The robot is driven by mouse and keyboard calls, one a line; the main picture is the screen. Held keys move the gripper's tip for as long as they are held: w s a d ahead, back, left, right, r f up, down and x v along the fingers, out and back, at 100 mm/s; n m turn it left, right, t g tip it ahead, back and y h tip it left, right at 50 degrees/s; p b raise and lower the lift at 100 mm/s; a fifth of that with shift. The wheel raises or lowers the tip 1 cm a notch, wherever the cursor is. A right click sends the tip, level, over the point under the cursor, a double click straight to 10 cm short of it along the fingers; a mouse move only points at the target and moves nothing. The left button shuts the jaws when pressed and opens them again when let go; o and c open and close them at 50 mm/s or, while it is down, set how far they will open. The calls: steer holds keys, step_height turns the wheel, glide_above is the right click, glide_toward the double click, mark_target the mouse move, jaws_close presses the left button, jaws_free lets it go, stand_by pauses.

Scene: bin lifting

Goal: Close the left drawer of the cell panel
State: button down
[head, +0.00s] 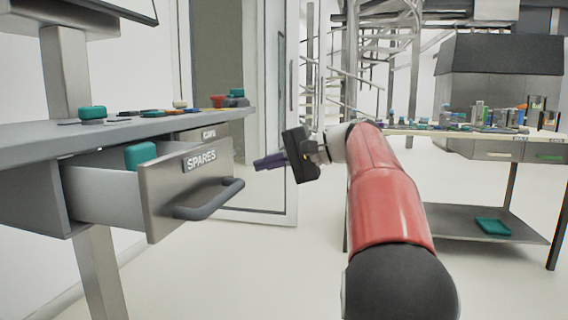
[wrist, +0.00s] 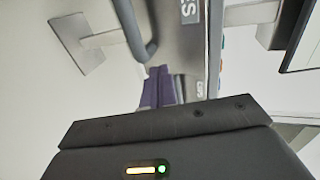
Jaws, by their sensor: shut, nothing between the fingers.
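The left drawer (head: 150,200), labelled SPARES, is pulled out from under the grey panel desk (head: 60,140). Its grey bar handle (head: 212,200) runs across the front. A teal block (head: 140,155) sits inside the drawer. The drawer front (wrist: 180,45) and its handle (wrist: 132,28) also show in the wrist view. My gripper (head: 256,163) is shut and empty, with dark purple fingers. In the head view it appears just right of the drawer front, pointing left. In the wrist view its fingers (wrist: 162,90) are near the drawer front; I cannot tell whether they touch it.
A second labelled drawer (head: 207,134) lies behind the open one under the desk. Several small coloured controls sit on the desk top. A glass door (head: 270,110) stands behind. A workbench (head: 500,140) with many items stands at right. The floor between is clear.

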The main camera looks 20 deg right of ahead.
mark_target(224, 168)
steer(key=x, duration=0.4)
steer(key=r+x, duration=0.1)
steer(key=x, duration=0.2)
steer(key=shift+w, duration=0.1)
steer(key=shift+a, duration=0.1)
steer(key=w+a+p, duration=0.2)
steer(key=w+a, duration=0.1)
steer(key=a, duration=0.1)
steer(key=w+a+p, duration=0.3)
steer(key=a, duration=0.1)
steer(key=w+a+p, duration=0.2)
steer(key=w+a, duration=0.2)
steer(key=a, duration=0.1)
steer(key=shift+r, duration=0.1)
steer(key=shift+w, duration=0.1)
steer(key=shift+a+r, duration=0.1)
steer(key=shift+a, duration=0.05)
stand_by(0.4)
